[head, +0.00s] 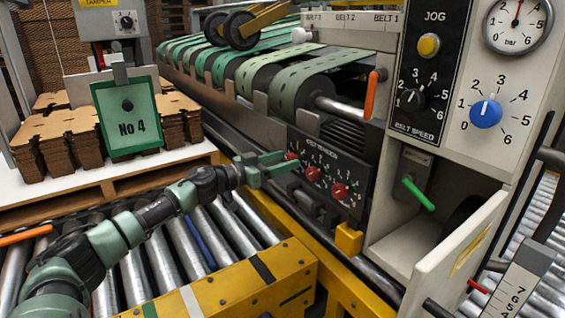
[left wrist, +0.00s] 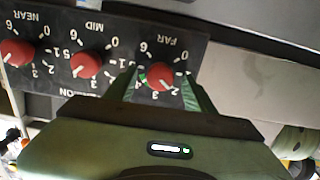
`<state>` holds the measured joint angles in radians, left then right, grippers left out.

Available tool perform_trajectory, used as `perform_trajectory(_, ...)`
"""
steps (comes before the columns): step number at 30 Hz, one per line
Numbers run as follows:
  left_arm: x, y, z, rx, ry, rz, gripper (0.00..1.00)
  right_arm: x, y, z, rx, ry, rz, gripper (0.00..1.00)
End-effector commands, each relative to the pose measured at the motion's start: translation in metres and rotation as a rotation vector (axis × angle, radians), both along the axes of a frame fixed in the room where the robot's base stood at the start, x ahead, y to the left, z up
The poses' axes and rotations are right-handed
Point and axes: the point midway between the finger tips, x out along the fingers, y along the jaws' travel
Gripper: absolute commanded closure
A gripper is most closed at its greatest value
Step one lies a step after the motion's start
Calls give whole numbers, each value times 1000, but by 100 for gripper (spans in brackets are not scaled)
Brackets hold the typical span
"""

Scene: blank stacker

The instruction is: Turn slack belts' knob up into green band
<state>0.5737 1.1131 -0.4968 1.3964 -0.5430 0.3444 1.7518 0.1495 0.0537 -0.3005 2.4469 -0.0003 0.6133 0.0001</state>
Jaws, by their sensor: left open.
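A dark tension panel (head: 325,150) below the belts carries three red knobs in a row. The far knob (left wrist: 160,76) is between my left gripper's fingers in the left wrist view, where the lettering is upside down. The mid knob (left wrist: 86,64) and near knob (left wrist: 16,52) sit left of it; in the head view the mid knob (head: 312,173) and near knob (head: 339,191) are clear. My left gripper (head: 290,160) is open, one finger on each side of the far knob; contact cannot be told. A small green mark shows beside that knob. My right gripper is out of view.
Green belts (head: 285,85) run above the panel. A blue dial (head: 486,114), belt speed knob (head: 412,98) and gauge (head: 518,22) are on the cabinet at right. A green lever (head: 418,194) and yellow block (head: 349,239) are near the panel. A yellow rail (head: 225,285) runs in front.

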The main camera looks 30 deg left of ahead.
Motion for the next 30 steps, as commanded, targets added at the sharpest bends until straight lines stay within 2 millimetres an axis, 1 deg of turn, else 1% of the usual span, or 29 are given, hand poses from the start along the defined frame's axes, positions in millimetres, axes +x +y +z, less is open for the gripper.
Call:
perform_trajectory(5, 0, 0, 0, 0, 0, 0, 46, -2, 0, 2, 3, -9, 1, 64)
perform_trajectory(6, 0, 0, 0, 0, 0, 0, 57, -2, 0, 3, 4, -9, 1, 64)
perform_trajectory(8, 0, 0, 0, 0, 0, 0, 74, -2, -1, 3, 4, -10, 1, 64)
perform_trajectory(9, 0, 0, 0, 0, 0, 0, 85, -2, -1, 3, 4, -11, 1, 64)
perform_trajectory(11, 0, 0, 0, 0, 0, 0, 100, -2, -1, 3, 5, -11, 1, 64)
perform_trajectory(17, 0, 0, 0, 6, -1, -1, 100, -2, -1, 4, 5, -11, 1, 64)
perform_trajectory(22, -1, 0, 1, 46, -17, 0, 100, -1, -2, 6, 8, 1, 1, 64)
perform_trajectory(23, -1, 0, 1, 57, -21, 0, 100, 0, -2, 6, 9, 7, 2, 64)
perform_trajectory(25, -1, 0, 3, 91, -37, -1, 100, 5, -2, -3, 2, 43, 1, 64)
perform_trajectory(30, -1, -1, 4, 206, -84, -1, 100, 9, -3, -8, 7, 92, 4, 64)
